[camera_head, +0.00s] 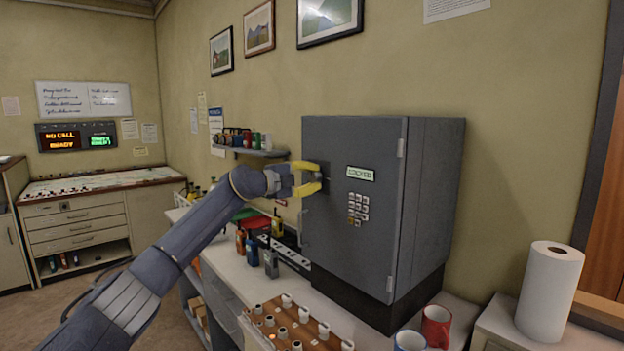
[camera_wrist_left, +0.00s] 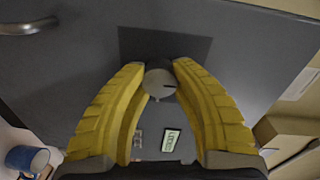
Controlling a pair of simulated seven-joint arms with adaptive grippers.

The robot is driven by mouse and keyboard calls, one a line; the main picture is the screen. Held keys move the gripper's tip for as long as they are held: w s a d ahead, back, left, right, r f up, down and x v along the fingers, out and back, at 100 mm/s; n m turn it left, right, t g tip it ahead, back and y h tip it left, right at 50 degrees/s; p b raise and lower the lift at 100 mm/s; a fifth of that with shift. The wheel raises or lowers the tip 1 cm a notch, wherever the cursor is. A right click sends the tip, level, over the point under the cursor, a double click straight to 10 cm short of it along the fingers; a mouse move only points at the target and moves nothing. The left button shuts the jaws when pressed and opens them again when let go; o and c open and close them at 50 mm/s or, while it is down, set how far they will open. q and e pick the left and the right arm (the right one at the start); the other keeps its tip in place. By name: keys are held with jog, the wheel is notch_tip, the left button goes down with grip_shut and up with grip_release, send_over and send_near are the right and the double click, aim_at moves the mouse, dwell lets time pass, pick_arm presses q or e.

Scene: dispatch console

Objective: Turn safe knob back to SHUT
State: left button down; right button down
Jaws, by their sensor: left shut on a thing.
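The dark grey safe (camera_head: 360,240) stands on the counter with its door closed. Its door carries a small green-lettered label (camera_head: 360,174), a keypad (camera_head: 357,209) and a handle (camera_head: 304,229). My left gripper (camera_head: 318,178) is at the upper left of the door. In the left wrist view, the yellow fingers of my left gripper (camera_wrist_left: 159,72) are shut on the round grey safe knob (camera_wrist_left: 160,84), one on each side. A short dark mark on the knob points right in that view. The fingers hide the knob in the head view. My right gripper is out of view.
A rack of white pegs (camera_head: 290,325) stands on the counter before the safe, and bottles (camera_head: 252,248) stand to its left. Mugs (camera_head: 436,326) and a paper towel roll (camera_head: 549,291) are at the right. A small shelf (camera_head: 250,152) hangs behind my left gripper.

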pick_arm(q)
jog(key=shift+r, duration=0.15)
jog(key=c, duration=0.9)
grip_release()
jog(key=v, duration=1.2)
